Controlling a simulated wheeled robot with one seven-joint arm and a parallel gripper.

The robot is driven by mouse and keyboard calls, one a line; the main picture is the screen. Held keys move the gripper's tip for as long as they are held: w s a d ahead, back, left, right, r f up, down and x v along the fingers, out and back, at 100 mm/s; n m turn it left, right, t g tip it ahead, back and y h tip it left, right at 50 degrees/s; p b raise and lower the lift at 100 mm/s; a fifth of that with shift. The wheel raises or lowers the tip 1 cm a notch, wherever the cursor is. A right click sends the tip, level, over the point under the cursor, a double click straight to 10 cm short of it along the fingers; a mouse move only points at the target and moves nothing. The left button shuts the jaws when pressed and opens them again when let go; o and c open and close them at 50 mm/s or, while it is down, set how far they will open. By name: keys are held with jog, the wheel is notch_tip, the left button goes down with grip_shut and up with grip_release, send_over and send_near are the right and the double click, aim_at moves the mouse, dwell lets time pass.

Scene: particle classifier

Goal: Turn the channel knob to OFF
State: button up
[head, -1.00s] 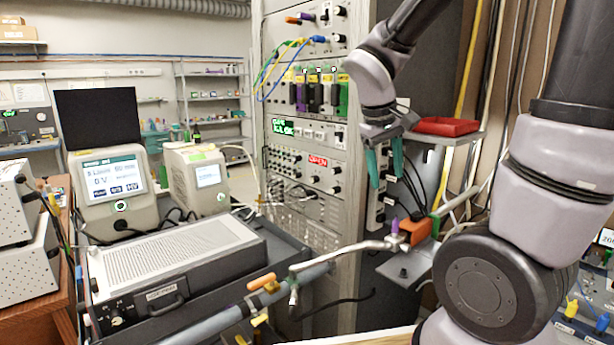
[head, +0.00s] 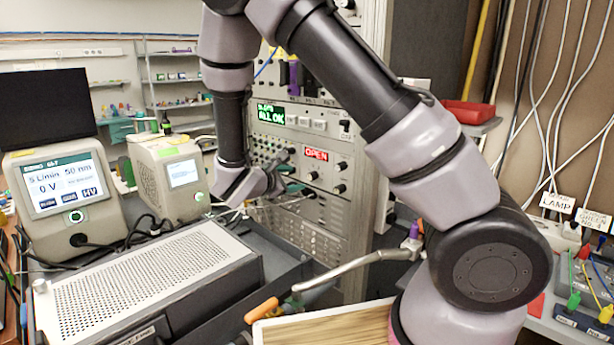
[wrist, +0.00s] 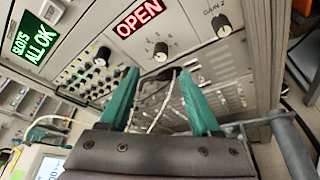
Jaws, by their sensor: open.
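My gripper (wrist: 154,74) is open, its two green fingers spread and pointing at the instrument rack's front. In the head view my gripper (head: 291,177) is close to the panel with the red OPEN display. A black knob (wrist: 161,50) with a numbered scale stands just beyond the fingertips, below the display; it may be the channel knob, but I cannot read its label. The fingers do not appear closed on it. Its pointer setting is too small to tell. Another black knob (wrist: 222,27) marked GAIN sits to the right.
A green ALL OK display (head: 271,114) is above the knobs. Dark plugs with pale cables (wrist: 160,84) show between the fingers, close to the panel. A grey perforated case (head: 140,285) is in front of the rack. A metal pipe (wrist: 285,145) runs at the right.

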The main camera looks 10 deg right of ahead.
aim_at(310, 176)
jog(key=x, duration=0.9)
jog(key=shift+w+d+f, duration=0.1)
jog(key=shift+w+d, duration=0.15)
grip_shut()
